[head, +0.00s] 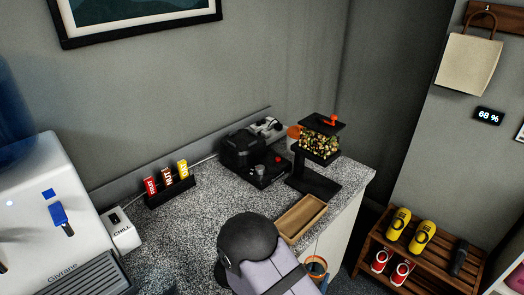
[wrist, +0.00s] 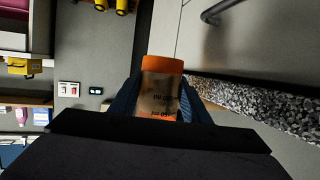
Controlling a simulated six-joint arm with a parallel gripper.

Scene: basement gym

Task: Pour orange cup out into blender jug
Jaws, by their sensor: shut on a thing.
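The orange cup (wrist: 160,88) is in the wrist view, a see-through cup with orange bands and dark markings. My gripper (wrist: 161,104) is shut on it, with a dark blue finger on each side. In the head view the cup (head: 317,264) shows partly beside my arm, low in front of the counter's front edge. My gripper (head: 318,277) is mostly hidden there. A black appliance (head: 250,154) with a grey-white part on top stands at the back of the counter. I cannot make out a blender jug for certain. The cup's contents are unclear.
A black-framed dispenser (head: 319,145) stands at the counter's right end, with a reddish-orange round thing (head: 294,132) behind it. A wooden tray (head: 301,218) lies at the front edge. Colored packs (head: 168,184) stand left. A shoe rack (head: 420,250) is right of the counter.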

